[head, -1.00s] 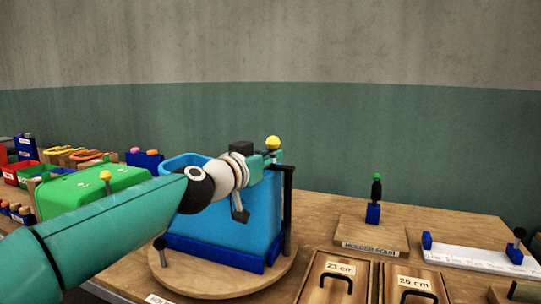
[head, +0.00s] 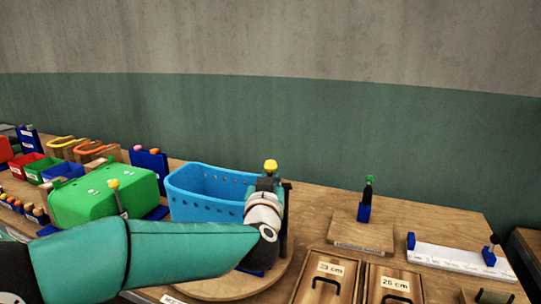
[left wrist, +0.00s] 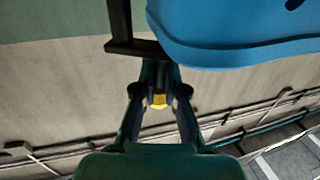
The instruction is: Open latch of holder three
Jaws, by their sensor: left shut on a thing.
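A blue perforated basket (head: 203,184) stands on a round wooden base (head: 225,287). The lettering on the base's label is cut off. A dark latch post (head: 287,215) with a yellow knob (head: 270,166) stands at the basket's right side. My left gripper (head: 267,185) is at this post, just below the knob; its wrist hides the fingers and part of the post. In the left wrist view, the left gripper (left wrist: 159,92) is shut on the latch, with the yellow knob (left wrist: 159,100) between the fingers and the blue basket (left wrist: 240,30) above. My right gripper is not in view.
A green upturned basket (head: 100,195) with a yellow-knobbed post (head: 114,184) stands to the left. Holder four (head: 360,236), with a green-topped post, stands to the right.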

